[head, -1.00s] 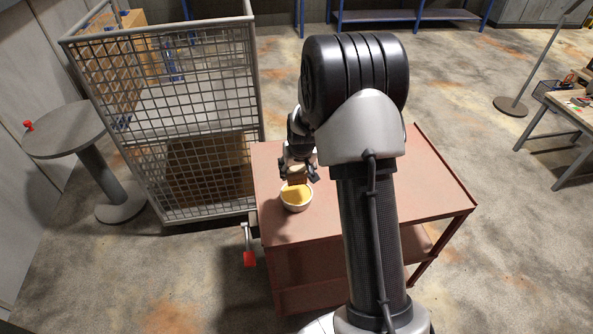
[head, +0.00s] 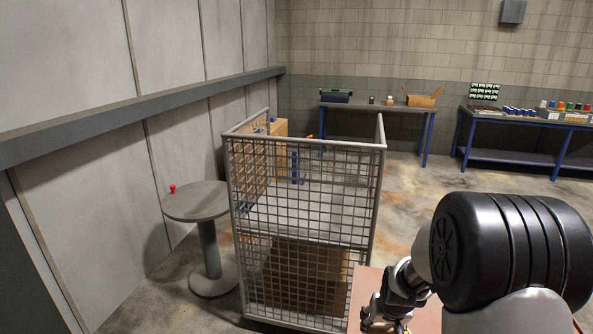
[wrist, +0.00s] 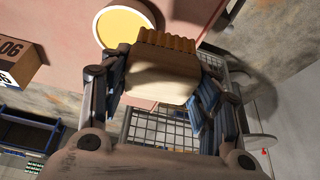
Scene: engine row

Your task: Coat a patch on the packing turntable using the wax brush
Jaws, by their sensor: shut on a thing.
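My gripper (wrist: 160,82) is shut on the wax brush (wrist: 158,80), which has a pale block handle and brown bristles, seen in the wrist view. A white bowl of yellow wax (wrist: 122,27) stands on the pink cart beyond the bristles; I cannot tell if they touch it. In the head view my gripper (head: 385,316) is at the bottom edge, with the brush and bowl out of view. A round grey pedestal table with a red knob (head: 197,202), apparently the packing turntable, stands at the left by the wall. Its top looks bare apart from the knob.
A tall wire mesh cage (head: 305,215) holding cartons stands between the round table and the pink cart (head: 362,288). A box marked 06 (wrist: 18,58) shows in the wrist view. Workbenches (head: 375,108) line the back wall. Open floor lies behind the cage.

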